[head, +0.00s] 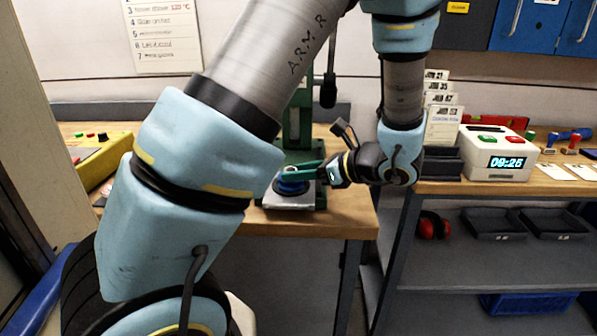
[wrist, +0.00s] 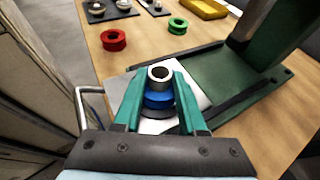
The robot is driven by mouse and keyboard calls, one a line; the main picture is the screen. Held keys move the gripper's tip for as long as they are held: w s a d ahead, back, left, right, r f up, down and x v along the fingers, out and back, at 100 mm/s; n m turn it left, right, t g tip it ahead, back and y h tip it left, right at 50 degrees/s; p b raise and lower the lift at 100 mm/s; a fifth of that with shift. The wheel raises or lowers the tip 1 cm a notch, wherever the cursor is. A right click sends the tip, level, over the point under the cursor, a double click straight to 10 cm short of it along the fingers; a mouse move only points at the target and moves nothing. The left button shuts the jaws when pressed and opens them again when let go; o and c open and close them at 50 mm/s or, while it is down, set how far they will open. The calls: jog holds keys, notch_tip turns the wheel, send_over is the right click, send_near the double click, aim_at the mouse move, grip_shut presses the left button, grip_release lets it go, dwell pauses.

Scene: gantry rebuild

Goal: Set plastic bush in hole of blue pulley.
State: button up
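The blue pulley (wrist: 158,101) lies on a pale plate at the foot of a green press; it also shows in the head view (head: 291,188). The plastic bush (wrist: 160,74), a light grey ring with a dark bore, is upright over the pulley's middle. My gripper (wrist: 160,76) has its green fingers on both sides of the bush, closed against it. In the head view my gripper (head: 292,172) reaches in from the right. The pulley's hole is hidden by the bush, so I cannot tell whether the bush is inside it.
The green press (wrist: 232,75) stands close to the right of the fingers in the wrist view. A red pulley (wrist: 114,40) and a green pulley (wrist: 178,26) lie beyond on the wooden bench. A metal handle (wrist: 88,98) is at left. A yellow control box (head: 98,158) stands at left.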

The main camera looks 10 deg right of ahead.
jog(key=o, duration=0.3)
jog(key=shift+o, duration=0.2)
jog(key=shift+s+d, duration=0.1)
jog(key=b+v, duration=0.2)
jog(key=v, duration=0.8)
jog(key=shift+s+d+r, duration=0.2)
